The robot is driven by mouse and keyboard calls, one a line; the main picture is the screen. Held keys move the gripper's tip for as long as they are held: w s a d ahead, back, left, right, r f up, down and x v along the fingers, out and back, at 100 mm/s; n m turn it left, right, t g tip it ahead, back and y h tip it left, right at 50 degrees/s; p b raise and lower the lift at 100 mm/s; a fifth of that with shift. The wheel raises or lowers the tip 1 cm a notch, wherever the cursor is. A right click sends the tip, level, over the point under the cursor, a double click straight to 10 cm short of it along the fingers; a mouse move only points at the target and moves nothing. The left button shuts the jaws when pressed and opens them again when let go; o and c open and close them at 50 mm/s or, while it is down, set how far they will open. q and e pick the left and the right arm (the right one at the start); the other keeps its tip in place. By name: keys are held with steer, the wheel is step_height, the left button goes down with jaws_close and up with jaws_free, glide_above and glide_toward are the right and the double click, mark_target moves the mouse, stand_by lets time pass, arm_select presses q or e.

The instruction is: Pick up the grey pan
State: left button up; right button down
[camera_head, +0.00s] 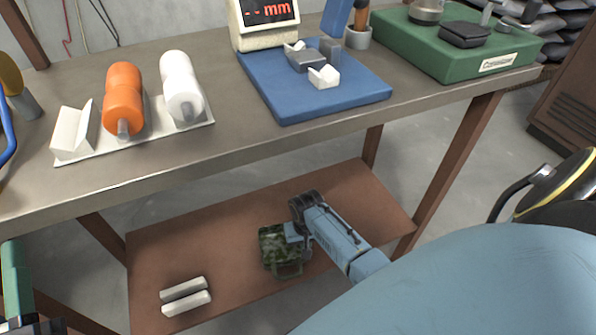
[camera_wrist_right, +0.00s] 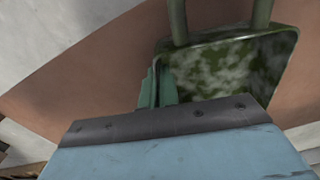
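The only pan-like thing I see is a dark, mottled green-grey square pan (camera_head: 272,246) with a looped handle, at the lower shelf under the bench. It fills the upper right of the right wrist view (camera_wrist_right: 235,70), its handle bars running up to the top edge. My right gripper (camera_head: 288,232) reaches it from the right. In the wrist view its teal fingers (camera_wrist_right: 157,88) are close together at the pan's left edge and look shut on its wall. Whether the pan touches the shelf is unclear. My left gripper (camera_head: 14,285) is partly in view at the lower left, away from the pan.
Two white bars (camera_head: 186,297) lie on the brown lower shelf (camera_head: 190,245). The bench (camera_head: 230,130) above carries a white rack with an orange spool (camera_head: 123,98) and a white spool (camera_head: 181,85), a blue measuring stand (camera_head: 330,97) and a green box (camera_head: 460,62). A bench leg (camera_head: 455,150) stands at right.

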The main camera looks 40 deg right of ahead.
arm_select(q)
steer(key=shift+w, duration=0.1)
arm_select(e)
steer(key=shift+r, duration=0.1)
